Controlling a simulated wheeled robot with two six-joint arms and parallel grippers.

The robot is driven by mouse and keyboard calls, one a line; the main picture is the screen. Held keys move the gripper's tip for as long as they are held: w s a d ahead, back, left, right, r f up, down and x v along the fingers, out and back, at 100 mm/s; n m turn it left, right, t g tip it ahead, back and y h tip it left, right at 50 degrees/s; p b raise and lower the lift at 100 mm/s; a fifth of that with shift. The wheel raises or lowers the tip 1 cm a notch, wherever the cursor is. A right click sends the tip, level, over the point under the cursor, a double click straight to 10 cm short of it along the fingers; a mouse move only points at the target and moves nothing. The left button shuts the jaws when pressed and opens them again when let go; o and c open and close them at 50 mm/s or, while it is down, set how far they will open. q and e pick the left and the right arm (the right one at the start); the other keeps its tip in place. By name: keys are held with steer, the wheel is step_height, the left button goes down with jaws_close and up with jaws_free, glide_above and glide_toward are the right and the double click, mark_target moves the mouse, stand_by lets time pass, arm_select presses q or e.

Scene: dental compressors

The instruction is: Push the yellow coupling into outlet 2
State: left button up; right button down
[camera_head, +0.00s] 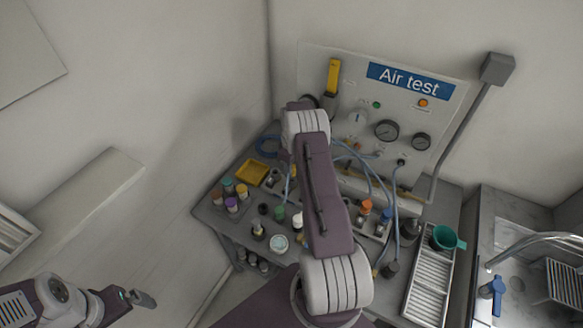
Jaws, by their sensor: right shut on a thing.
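My right arm (325,195) rises through the middle of the view and reaches to the test panel (312,70) at the back. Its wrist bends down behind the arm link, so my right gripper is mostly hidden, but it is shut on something. I cannot make out the yellow coupling or outlet 2; the lower left part of the panel is behind my arm. Blue hoses (371,165) run down from the panel, right of the arm. My left gripper (143,298) is at the lower left, away from the bench; its finger gap is unclear.
The grey bench (210,212) holds a yellow tray (252,172), several coloured-cap bottles (232,204) and small fittings. Gauges (387,130) and a yellow lever (333,75) are on the panel. A slatted rack (428,290), a green cup (445,238) and a sink stand at the right.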

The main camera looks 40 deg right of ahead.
stand_by(0.4)
steer(key=shift+f+b, duration=1.1)
steer(key=shift+f, duration=0.25)
steer(key=c, duration=0.9)
jaws_free()
steer(key=shift+c, duration=0.2)
step_height(320, 180, up, 9)
steer(key=shift+r+b, duration=0.1)
steer(key=shift+b, duration=0.8)
